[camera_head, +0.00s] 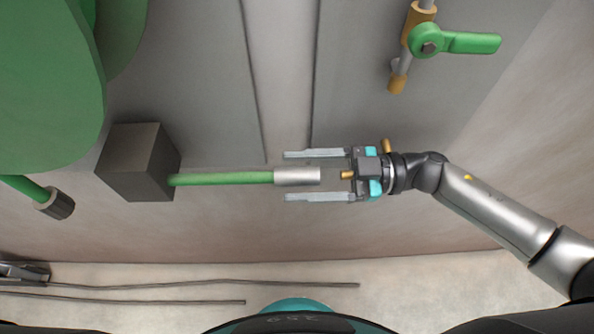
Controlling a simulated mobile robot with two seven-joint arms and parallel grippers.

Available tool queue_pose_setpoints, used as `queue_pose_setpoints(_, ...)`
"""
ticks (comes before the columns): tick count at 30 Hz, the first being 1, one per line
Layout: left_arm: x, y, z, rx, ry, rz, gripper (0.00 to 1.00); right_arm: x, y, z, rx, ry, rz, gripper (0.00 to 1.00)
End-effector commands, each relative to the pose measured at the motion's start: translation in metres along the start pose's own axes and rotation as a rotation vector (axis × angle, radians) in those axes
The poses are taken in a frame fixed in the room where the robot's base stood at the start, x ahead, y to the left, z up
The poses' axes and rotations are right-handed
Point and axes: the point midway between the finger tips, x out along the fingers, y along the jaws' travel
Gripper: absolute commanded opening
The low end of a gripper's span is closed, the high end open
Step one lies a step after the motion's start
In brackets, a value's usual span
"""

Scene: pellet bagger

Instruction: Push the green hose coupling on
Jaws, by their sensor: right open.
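The green hose (222,179) runs right from a dark grey box and ends in a silver coupling (297,176). My right gripper (286,176) reaches in from the right with its jaws open. One finger shows above the coupling and one below it, with a visible gap on each side. A small brass stub (347,174) shows between the coupling's right end and the gripper's palm, in line with the coupling. A gap shows between the coupling and the stub. Depth between these parts is hard to judge.
The dark grey box (138,162) stands left of the hose. Large green rounded parts (45,80) fill the upper left. A second green hose with a dark end (57,204) is at left. A green valve lever (470,42) on brass fittings is at upper right. Thin rods (200,284) lie below.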

Motion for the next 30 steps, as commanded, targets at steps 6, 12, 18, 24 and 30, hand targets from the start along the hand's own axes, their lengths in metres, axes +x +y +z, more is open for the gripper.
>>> queue_pose_setpoints(6,0.0000,-0.0002,-0.0013,0.000,0.003,0.000,0.50,0.0079,0.0002,-0.0001,0.000,-0.001,0.000,0.72)
queue_pose_setpoints(12,0.0000,-0.0001,-0.0004,0.001,0.001,0.000,0.50,0.0078,0.0001,-0.0001,0.000,-0.001,0.000,0.69)
queue_pose_setpoints(18,0.0000,0.0003,0.0019,0.001,-0.003,0.000,0.50,0.0075,0.0001,0.0000,0.000,-0.001,0.000,0.47)
queue_pose_setpoints(24,-0.0001,0.0007,0.0041,0.002,-0.006,0.001,0.50,0.0074,0.0001,0.0001,0.000,-0.001,0.000,0.24)
queue_pose_setpoints(30,-0.0001,0.0009,0.0045,0.002,-0.007,0.001,0.50,0.0073,0.0000,0.0001,0.000,-0.001,0.000,0.02)
